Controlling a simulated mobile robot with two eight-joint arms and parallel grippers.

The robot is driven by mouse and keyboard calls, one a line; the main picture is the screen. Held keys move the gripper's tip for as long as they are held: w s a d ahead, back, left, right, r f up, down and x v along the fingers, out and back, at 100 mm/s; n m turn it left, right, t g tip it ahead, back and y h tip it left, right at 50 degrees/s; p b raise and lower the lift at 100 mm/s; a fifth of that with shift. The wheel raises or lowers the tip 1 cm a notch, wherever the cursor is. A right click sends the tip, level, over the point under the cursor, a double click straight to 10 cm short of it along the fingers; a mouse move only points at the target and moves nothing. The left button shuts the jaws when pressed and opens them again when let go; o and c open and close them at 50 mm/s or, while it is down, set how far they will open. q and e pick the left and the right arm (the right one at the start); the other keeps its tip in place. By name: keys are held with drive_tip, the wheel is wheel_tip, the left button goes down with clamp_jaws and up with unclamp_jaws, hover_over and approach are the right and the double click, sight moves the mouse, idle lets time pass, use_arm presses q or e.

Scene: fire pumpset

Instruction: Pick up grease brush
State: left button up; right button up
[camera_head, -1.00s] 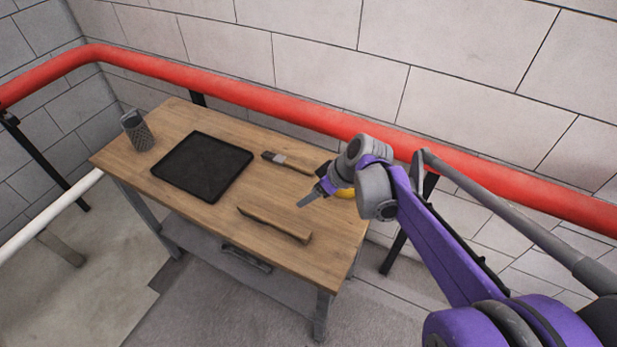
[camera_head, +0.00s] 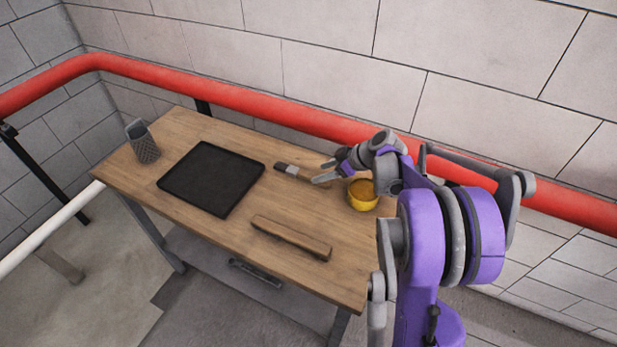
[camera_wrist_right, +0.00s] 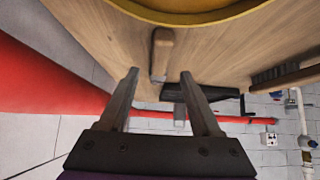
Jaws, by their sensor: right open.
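The grease brush (camera_head: 287,168) lies on the wooden table near its back edge, its dark bristle end to the left and its wooden handle running right. My right gripper (camera_head: 322,172) is open, its fingers close to the right end of the handle and partly covering it. In the right wrist view the wooden handle (camera_wrist_right: 161,52) shows just beyond and between the two open fingertips (camera_wrist_right: 158,74), which hold nothing. I cannot tell how high the fingers are above the table. My left gripper is not in view.
A yellow bowl (camera_head: 362,197) stands right beside my right gripper. A wooden-handled tool (camera_head: 290,238) lies nearer the table's front edge. A black tray (camera_head: 212,180) and a mesh cup (camera_head: 143,143) are to the left. A red pipe (camera_head: 270,112) runs behind the table (camera_head: 215,240).

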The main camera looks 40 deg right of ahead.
sight(311, 175)
drive_tip(key=x, duration=0.4)
drive_tip(key=shift+w+a, duration=0.15)
drive_tip(key=shift+w, duration=0.1)
clamp_jaws()
